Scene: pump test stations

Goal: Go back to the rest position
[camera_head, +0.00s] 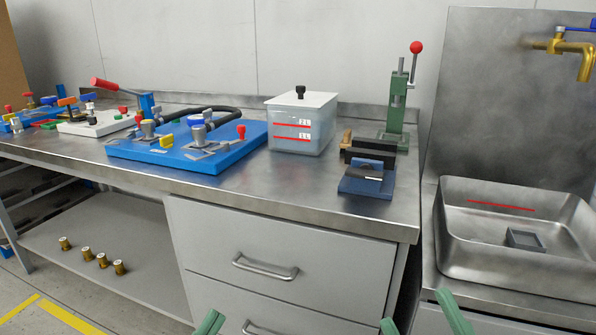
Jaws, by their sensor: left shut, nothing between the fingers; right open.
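My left gripper (209,323) shows only as green fingertips at the bottom edge, in front of the lower drawer. It is shut and empty. My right gripper (422,309) shows as two green fingers spread apart at the bottom edge, in front of the bench's right end and the sink unit. It is open with nothing between the fingers. Both are below the worktop and apart from the things on it. The rest of both grippers is out of view.
The steel bench (270,195) carries a blue pump station (218,161), a lidded water tank (302,124) and a green lever press (397,105). A sink (480,240) holding a small grey box (524,239) is at right. Several brass cylinders (102,260) stand on the lower shelf.

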